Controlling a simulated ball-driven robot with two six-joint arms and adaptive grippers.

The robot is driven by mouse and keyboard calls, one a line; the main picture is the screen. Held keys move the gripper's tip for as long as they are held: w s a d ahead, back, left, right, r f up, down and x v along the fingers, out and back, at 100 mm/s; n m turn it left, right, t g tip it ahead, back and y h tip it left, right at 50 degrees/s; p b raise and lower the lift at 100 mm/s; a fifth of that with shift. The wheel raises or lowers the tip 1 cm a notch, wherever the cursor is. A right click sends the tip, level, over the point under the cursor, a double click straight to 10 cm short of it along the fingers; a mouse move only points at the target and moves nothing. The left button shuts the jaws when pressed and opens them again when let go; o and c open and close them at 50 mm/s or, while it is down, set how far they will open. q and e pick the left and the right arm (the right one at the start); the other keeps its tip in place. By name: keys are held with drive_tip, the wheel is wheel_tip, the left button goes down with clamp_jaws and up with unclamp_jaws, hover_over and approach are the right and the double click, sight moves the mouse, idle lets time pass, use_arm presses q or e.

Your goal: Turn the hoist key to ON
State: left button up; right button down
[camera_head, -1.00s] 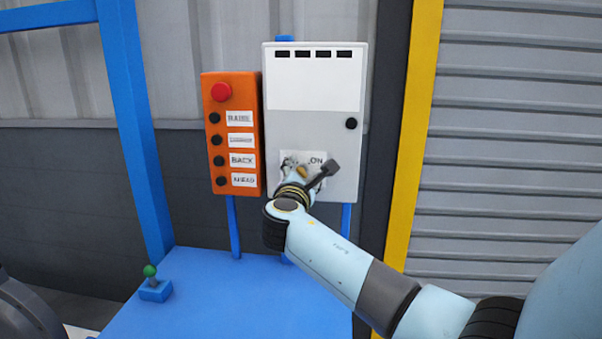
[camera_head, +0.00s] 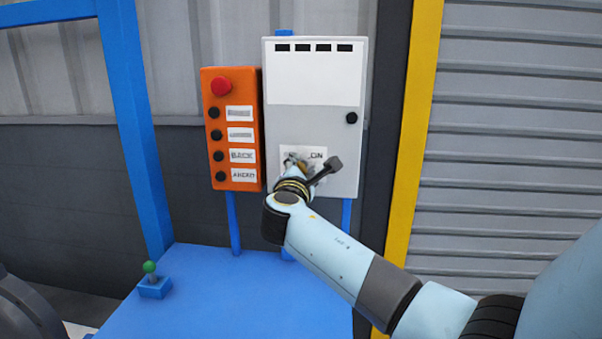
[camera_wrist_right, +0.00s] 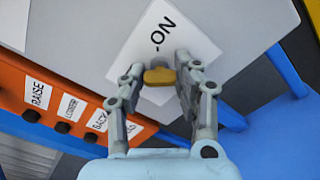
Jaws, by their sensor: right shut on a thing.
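The hoist key (camera_wrist_right: 160,76) is a small yellow-brown handle in front of a white label plate (camera_wrist_right: 150,45) with a dash and "ON" printed on it. In the head view the label plate (camera_head: 318,157) is low on the grey cabinet (camera_head: 312,120), with "ON" on its right. My right gripper (camera_head: 298,164) is at the plate and mostly covers the key there. In the right wrist view my right gripper (camera_wrist_right: 158,78) has its two fingers on either side of the key, shut on it. Whether the key points at the ON mark I cannot tell. My left gripper is not in view.
An orange button box (camera_head: 232,130) with a red knob (camera_head: 221,86) and several black buttons hangs close left of the cabinet. A blue surface (camera_head: 220,295) lies below, with a green-topped lever (camera_head: 150,268) at its left. A yellow post (camera_head: 410,150) stands to the right.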

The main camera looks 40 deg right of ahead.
drive_tip(key=shift+f+m+b, duration=0.2)
drive_tip(key=shift+m+b, duration=0.5)
drive_tip(key=shift+b, duration=0.05)
drive_tip(key=m+b, duration=0.9)
drive_tip(key=m, duration=0.1)
drive_tip(key=shift+b, duration=0.3)
drive_tip(key=m+b, duration=0.3)
drive_tip(key=shift+m, duration=0.4)
drive_tip(key=shift+r+m+b, duration=0.15)
drive_tip(key=shift+m+b, duration=0.6)
drive_tip(key=shift+m, duration=0.05)
drive_tip(key=c, duration=1)
unclamp_jaws()
drive_tip(key=shift+r, duration=0.1)
drive_tip(key=shift+o, duration=0.2)
